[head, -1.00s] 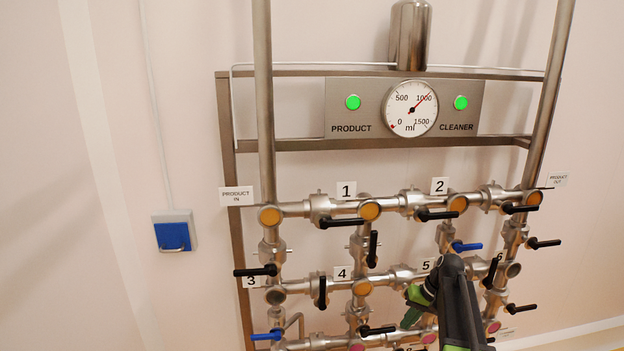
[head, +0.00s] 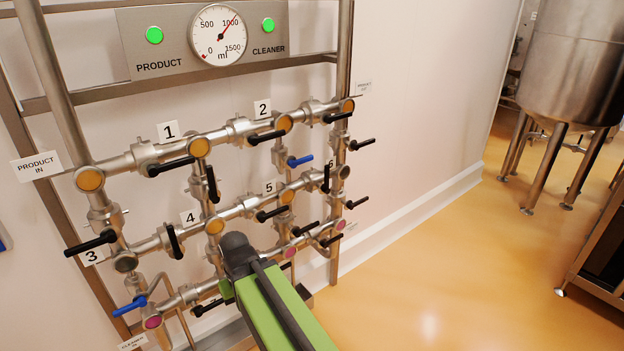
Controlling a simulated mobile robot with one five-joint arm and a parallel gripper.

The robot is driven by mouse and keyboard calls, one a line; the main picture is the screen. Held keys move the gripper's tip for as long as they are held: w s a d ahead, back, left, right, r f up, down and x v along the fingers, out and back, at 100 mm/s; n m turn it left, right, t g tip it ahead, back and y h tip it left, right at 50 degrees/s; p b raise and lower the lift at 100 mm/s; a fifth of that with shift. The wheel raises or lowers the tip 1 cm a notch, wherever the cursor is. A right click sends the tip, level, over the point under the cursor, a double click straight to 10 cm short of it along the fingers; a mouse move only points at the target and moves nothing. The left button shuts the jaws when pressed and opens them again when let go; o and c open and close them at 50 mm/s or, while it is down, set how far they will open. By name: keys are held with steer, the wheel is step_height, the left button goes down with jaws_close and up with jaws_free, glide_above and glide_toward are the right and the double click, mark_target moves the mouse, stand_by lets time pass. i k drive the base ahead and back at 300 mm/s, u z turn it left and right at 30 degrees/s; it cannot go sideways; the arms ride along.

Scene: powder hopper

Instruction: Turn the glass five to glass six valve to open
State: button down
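The pipe panel shows small round sight glasses with number labels. Glass five (head: 287,196) is an amber disc right of label 5. Glass six (head: 343,172) is a dark grey disc below label 6. Between them, the valve's black handle (head: 326,179) stands nearly upright, across the pipe. My green and black arm reaches in from the bottom, its dark joint in front of the lower panel, below and left of this valve.
Other black handles crowd the panel, including the one left of glass five (head: 272,214), lying along its pipe. A blue handle (head: 300,161) sits above glass five. Orange floor (head: 430,270) is free to the right. A steel tank (head: 570,70) on legs stands at the far right.

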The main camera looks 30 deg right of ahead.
mark_target(326, 189)
steer(key=u, duration=0.2)
steer(key=k, duration=0.45)
steer(key=z, duration=1.05)
steer(key=i, duration=1.15)
steer(key=u, duration=0.45)
steer(key=k, duration=1.3)
steer(key=u, duration=0.55)
steer(key=i, duration=1.05)
steer(key=u, duration=0.15)
